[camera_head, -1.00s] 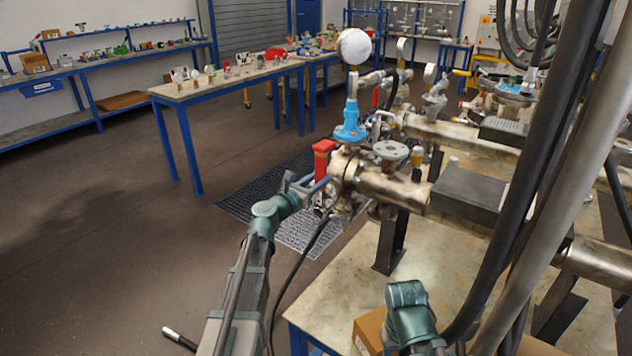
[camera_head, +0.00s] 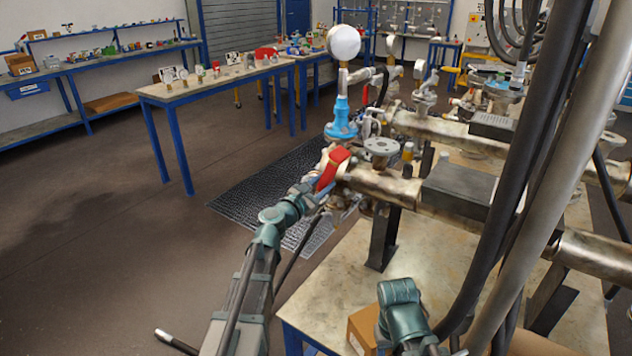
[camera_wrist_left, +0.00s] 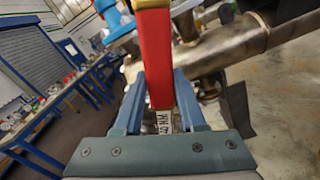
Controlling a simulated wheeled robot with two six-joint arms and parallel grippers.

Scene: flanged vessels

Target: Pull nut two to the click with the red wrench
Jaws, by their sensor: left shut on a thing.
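The red wrench (camera_head: 332,169) lies slanted across the flange at the left end of the near metal pipe (camera_head: 385,186). My left gripper (camera_head: 310,193) is shut on the wrench's lower end. In the left wrist view the red wrench (camera_wrist_left: 154,58) runs up between my two blue fingers (camera_wrist_left: 160,100), with a white label bearing dark print near its base. The wrench's far end and the nut it meets are hidden, so I cannot tell which nut it is on. My right gripper is not in view; a link of my right arm shows at the bottom.
A blue valve (camera_head: 341,120) with a round white gauge (camera_head: 343,42) rises just behind the flange. A cardboard box (camera_head: 364,328) sits on the worktable (camera_head: 335,290). Thick dark hoses and a pipe cross the right side. Open floor lies to the left.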

